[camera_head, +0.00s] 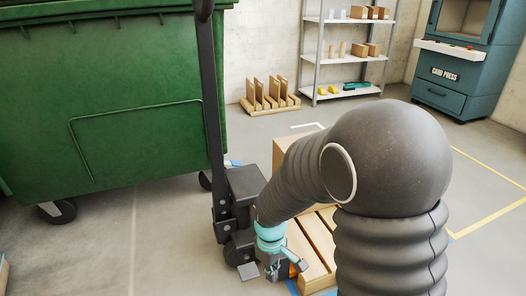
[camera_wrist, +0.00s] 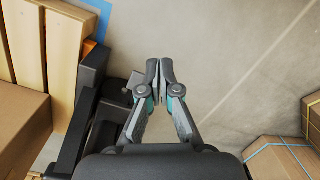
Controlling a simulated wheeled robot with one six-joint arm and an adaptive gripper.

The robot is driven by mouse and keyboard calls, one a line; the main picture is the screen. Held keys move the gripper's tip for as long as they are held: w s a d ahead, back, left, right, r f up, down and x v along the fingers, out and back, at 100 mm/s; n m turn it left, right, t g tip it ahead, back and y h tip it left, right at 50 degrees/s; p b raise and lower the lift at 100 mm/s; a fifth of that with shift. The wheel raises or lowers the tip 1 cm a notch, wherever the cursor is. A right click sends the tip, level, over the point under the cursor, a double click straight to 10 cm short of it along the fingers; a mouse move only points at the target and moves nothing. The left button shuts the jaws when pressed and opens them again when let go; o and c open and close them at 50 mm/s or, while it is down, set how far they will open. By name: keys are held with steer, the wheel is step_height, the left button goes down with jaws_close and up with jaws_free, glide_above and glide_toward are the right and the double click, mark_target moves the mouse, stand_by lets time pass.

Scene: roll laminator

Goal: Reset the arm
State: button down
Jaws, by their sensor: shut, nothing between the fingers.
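My arm, in a dark ribbed sleeve, reaches from the right of the head view down towards the pallet jack. My gripper (camera_head: 276,272) shows small at the lower middle of the head view, in front of the pallet jack and close to the wooden pallet's end. In the wrist view my gripper (camera_wrist: 160,68) is shut, its two fingertips together with nothing between them. Bare concrete floor shows beyond the tips. Whether the gripper touches the pallet jack cannot be told.
A dark pallet jack (camera_head: 243,190) stands beside a wooden pallet (camera_head: 318,243) bearing a cardboard box (camera_head: 290,150). A green wheeled bin (camera_head: 130,110) fills the left. Shelves (camera_head: 345,55) and a teal card press (camera_head: 455,75) stand behind. Strapped boxes (camera_wrist: 280,158) lie lower right in the wrist view.

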steer(key=s+d+r+m+t+p, duration=0.2)
steer(key=s+d+r, duration=0.4)
steer(key=r, duration=0.7)
steer(key=s+d+r+m+t+p, duration=0.2)
steer(key=s+d+r+m+t, duration=0.2)
steer(key=r, duration=1)
steer(key=s+d+m, duration=0.3)
steer(key=shift+s+d+r+m+t, duration=0.2)
steer(key=shift+s+r+m+t, duration=0.05)
steer(key=shift+s+m+t, duration=0.1)
